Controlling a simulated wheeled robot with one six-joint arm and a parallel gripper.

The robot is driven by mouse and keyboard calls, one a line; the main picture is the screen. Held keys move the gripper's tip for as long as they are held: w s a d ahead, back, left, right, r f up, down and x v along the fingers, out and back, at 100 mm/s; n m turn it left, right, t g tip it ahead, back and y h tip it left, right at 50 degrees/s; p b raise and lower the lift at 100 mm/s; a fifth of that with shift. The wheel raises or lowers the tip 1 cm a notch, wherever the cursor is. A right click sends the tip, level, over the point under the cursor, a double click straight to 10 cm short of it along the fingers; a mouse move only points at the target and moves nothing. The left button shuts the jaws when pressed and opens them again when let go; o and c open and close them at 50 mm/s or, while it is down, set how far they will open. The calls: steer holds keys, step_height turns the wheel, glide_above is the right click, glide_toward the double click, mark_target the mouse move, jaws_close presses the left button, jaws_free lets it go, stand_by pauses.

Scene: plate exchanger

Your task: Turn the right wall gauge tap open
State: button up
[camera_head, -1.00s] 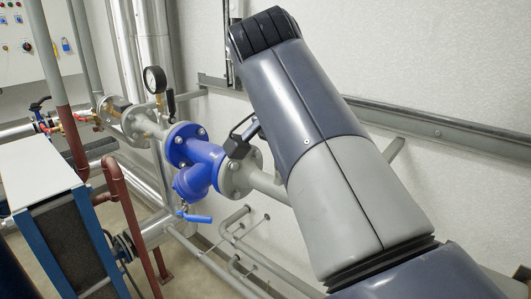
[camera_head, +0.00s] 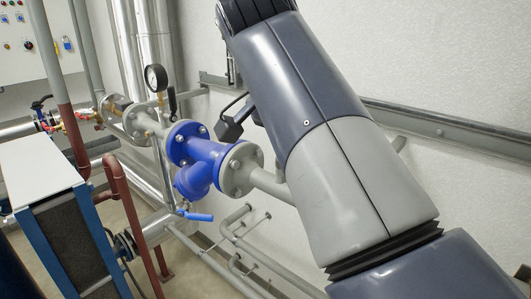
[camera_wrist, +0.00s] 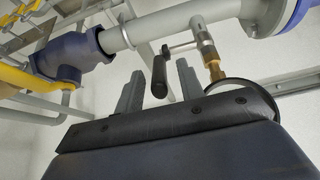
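Gaps show on both sides, so the fingers are open. The handle joins a silver tap body (camera_wrist: 203,40) on a pipe. A brass fitting (camera_wrist: 214,68) leads to the round gauge (camera_wrist: 245,92), partly covered by my gripper's body. In the head view, my arm hides this tap and gauge. The gauge in sight there (camera_head: 155,78), with its black handle (camera_head: 171,101), stands left of the blue strainer.
The blue strainer (camera_head: 196,158) and its grey flange (camera_head: 240,170) lie close left of my arm. A grey wall rail (camera_head: 450,130) runs behind. In the wrist view, a pipe (camera_wrist: 160,25) with a blue fitting (camera_wrist: 68,58) passes close above the fingers.

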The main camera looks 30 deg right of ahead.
steer(key=p+v, duration=0.3)
steer(key=v, duration=0.5)
steer(key=shift+f, duration=0.1)
